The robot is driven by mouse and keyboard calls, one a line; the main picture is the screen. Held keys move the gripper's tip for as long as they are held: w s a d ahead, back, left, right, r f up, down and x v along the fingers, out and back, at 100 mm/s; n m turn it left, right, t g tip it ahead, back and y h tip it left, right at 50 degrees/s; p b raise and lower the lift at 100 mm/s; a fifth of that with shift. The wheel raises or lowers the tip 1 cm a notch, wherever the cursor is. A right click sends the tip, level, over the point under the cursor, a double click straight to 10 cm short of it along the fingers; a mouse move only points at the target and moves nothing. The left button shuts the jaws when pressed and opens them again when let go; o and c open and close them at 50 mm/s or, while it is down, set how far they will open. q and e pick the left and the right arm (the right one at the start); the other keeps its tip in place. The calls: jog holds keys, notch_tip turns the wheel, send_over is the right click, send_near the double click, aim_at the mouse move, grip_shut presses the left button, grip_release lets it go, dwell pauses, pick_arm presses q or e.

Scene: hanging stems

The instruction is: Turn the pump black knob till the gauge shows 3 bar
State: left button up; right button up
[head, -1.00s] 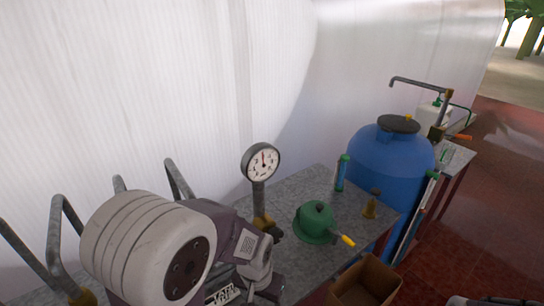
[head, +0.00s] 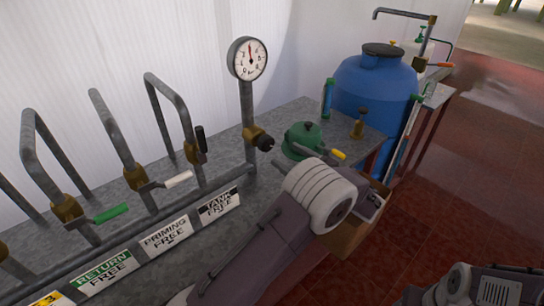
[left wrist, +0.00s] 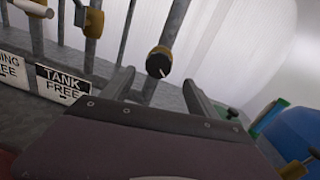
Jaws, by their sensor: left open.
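The black knob (head: 265,142) sits on a brass valve body at the foot of the gauge post. The round white gauge (head: 248,58) stands above it; its needle points nearly straight up, but the small numbers are hard to read exactly. My left gripper (head: 289,157) is open and empty, in front of and to the right of the knob. In the left wrist view, the knob (left wrist: 158,63) with a white mark lies just beyond and between the two fingertips (left wrist: 159,76), apart from them. My right gripper does not show; only part of my right arm is at the lower right.
A green hand pump (head: 303,140) with a yellow handle stands close behind my left gripper. A blue tank (head: 372,90) is further right. Bent pipes with lever valves (head: 135,178) and labels line the bench on the left. A cardboard box (head: 345,238) is below.

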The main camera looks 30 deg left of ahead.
aim_at(269, 145)
pick_arm(q)
jog(key=x, duration=0.9)
jog(key=shift+s+a+r+p, duration=0.1)
jog(key=shift+a+p, duration=0.05)
jog(key=shift+p, duration=0.25)
jog(key=c, duration=1.3)
jog(key=shift+r+p, duration=0.15)
jog(key=shift+p, duration=0.45)
jog(key=shift+m+p, duration=0.3)
jog(key=shift+m, duration=0.2)
jog(key=o, duration=1.3)
